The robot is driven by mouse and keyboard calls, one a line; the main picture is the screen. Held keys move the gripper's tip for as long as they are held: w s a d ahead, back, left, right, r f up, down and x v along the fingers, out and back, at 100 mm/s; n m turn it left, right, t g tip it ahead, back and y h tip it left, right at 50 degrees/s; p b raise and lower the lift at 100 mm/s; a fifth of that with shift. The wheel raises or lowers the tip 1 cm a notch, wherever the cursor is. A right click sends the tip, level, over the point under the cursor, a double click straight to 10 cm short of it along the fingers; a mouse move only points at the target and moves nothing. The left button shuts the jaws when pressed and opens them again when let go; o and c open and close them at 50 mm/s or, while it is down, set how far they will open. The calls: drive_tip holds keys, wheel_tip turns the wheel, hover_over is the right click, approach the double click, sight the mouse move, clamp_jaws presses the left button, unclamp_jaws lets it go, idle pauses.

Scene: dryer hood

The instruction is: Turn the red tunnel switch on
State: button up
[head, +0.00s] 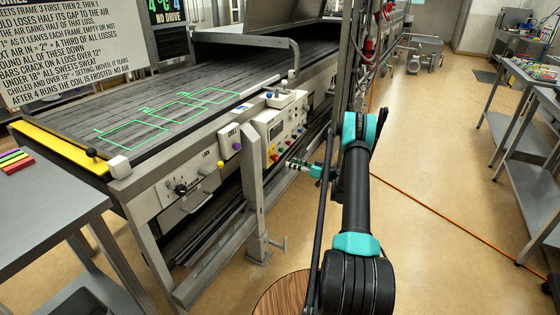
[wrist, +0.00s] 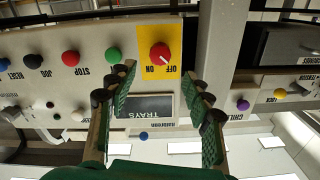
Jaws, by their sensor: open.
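The red switch (head: 274,157) is a round knob low on the control panel. In the wrist view, which is upside down, the red switch (wrist: 160,52) sits on a yellow plate (wrist: 146,35) marked OFF and ON. A white mark on the knob points towards the OFF side. My gripper (head: 300,165) is close in front of the panel. In the wrist view my gripper (wrist: 164,86) is open and empty, its green fingers apart on either side of the knob's line. I see no contact with the knob.
A green button (wrist: 113,55) and a red STOP button (wrist: 70,58) sit beside the plate. A TRAYS display (wrist: 150,106) is close by. A grey post (head: 252,180) stands left of my gripper. The conveyor (head: 190,75) runs behind.

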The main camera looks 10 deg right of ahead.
sight(278, 158)
drive_tip(key=x, duration=0.8)
drive_tip(key=c, duration=1.2)
